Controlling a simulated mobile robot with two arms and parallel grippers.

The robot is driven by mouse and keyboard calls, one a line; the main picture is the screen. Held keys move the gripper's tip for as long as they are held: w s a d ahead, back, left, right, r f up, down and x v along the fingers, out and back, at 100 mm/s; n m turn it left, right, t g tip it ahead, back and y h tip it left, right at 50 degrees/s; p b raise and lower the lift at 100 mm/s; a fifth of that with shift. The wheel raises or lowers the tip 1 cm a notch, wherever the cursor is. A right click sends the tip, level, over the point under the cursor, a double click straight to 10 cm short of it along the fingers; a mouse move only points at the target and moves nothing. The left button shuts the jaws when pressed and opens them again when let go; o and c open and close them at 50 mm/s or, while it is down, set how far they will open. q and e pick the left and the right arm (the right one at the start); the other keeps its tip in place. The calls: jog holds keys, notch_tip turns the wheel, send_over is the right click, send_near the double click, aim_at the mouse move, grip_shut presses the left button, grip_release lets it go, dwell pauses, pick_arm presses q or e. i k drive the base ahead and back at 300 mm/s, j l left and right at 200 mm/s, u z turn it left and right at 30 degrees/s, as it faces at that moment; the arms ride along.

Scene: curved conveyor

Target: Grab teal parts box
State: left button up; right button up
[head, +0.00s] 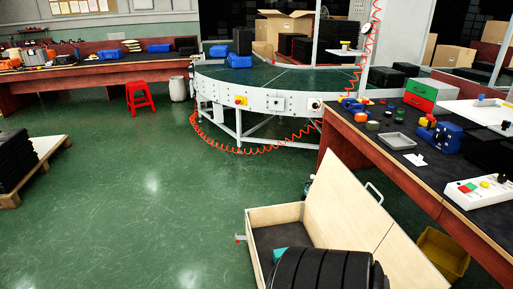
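A small teal object (278,254) shows at the bottom of the view, inside an open wooden crate (273,214). Only a part of it is visible; black ribbed rounded shapes (322,272) cover the rest, so I cannot tell its full form. Blue boxes lie on the curved conveyor (290,80), one of them (238,61) with a dark block behind it.
A long workbench (425,165) with small parts and a grey tray (397,141) runs along the right. A yellow bin (443,253) stands below it. A red stool (139,96) stands at the back left. The green floor at centre left is clear.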

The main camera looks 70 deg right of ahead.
aim_at(277, 252)
jog(key=i+j+z, duration=0.35)
jog(key=i, duration=0.2)
jog(key=i+j+z, duration=0.35)
jog(key=i, duration=0.15)
jog(key=i+l+z, duration=0.2)
jog(key=i+z, duration=1.05)
jog(key=i+j+z, duration=0.4)
jog(key=l, duration=0.1)
